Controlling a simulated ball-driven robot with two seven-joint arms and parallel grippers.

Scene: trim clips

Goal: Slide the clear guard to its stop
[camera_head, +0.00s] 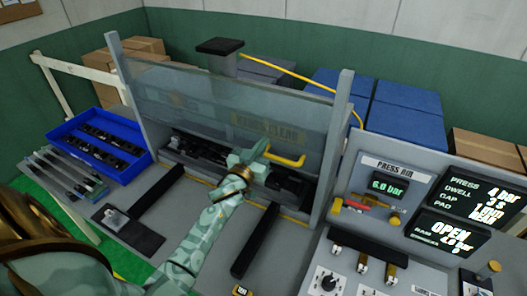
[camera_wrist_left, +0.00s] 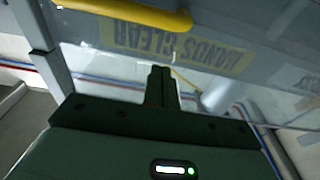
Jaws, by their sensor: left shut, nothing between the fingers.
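The clear guard (camera_head: 180,95) is a see-through panel between two grey posts, with faint yellow "HANDS CLEAR" lettering. Its yellow handle (camera_head: 288,162) sits low on the panel. A gap shows under the panel, with dark fixtures behind. My left gripper (camera_head: 262,153) is shut and empty, close beside the handle in the head view; whether it touches is hard to tell. In the left wrist view the shut fingers (camera_wrist_left: 161,86) point at the guard (camera_wrist_left: 225,45), below the lettering, and the handle (camera_wrist_left: 130,14) lies at upper left, apart from the fingertips. My right gripper is not in view.
A blue tray (camera_head: 71,133) with dark parts stands at the left. Grey posts (camera_head: 335,140) flank the guard. Black bars (camera_head: 256,240) lie on the bench in front. A control panel (camera_head: 375,235) with displays and knobs is at the right.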

